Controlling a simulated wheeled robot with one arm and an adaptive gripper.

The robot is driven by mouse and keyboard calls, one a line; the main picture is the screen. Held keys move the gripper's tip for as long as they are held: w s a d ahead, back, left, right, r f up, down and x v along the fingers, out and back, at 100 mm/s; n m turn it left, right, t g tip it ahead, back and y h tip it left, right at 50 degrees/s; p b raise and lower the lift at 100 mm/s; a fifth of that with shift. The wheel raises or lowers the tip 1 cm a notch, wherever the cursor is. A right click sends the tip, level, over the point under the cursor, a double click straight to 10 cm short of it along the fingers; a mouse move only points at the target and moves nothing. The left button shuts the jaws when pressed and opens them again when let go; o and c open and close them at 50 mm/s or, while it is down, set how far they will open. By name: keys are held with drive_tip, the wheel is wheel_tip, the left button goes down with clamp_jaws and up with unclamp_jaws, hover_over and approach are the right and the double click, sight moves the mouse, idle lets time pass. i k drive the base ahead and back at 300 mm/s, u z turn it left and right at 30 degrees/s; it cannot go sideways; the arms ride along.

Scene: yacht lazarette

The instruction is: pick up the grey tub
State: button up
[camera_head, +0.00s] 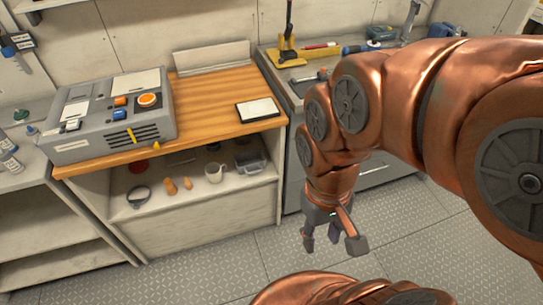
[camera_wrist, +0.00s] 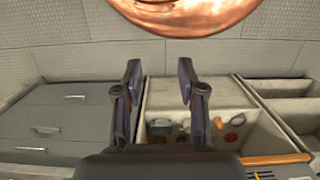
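The grey tub (camera_head: 249,163) appears to be the squarish grey container at the right end of the open shelf under the wooden worktop, in the head view. In the wrist view a small grey shape (camera_wrist: 160,127) beyond the fingers looks like it, partly hidden by them. My gripper (camera_head: 320,238) hangs down in front of the cabinet, to the right of and below the tub in the head view, apart from it. In the wrist view the gripper (camera_wrist: 158,80) has its two fingers spread with nothing between them.
A white mug (camera_head: 214,173), orange-brown pieces (camera_head: 178,186) and a dark ring-shaped item (camera_head: 138,195) share the shelf. The wooden worktop (camera_head: 205,105) overhangs it and carries a grey control box (camera_head: 108,115). A drawer unit (camera_head: 372,172) stands right of the shelf. The floor (camera_head: 200,275) in front is clear.

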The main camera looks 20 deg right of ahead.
sight(253, 161)
drive_tip(key=u, duration=0.5)
drive_tip(key=k, duration=0.65)
drive_tip(key=u, duration=0.7)
drive_tip(key=i, duration=1.35)
drive_tip(key=z, duration=1.05)
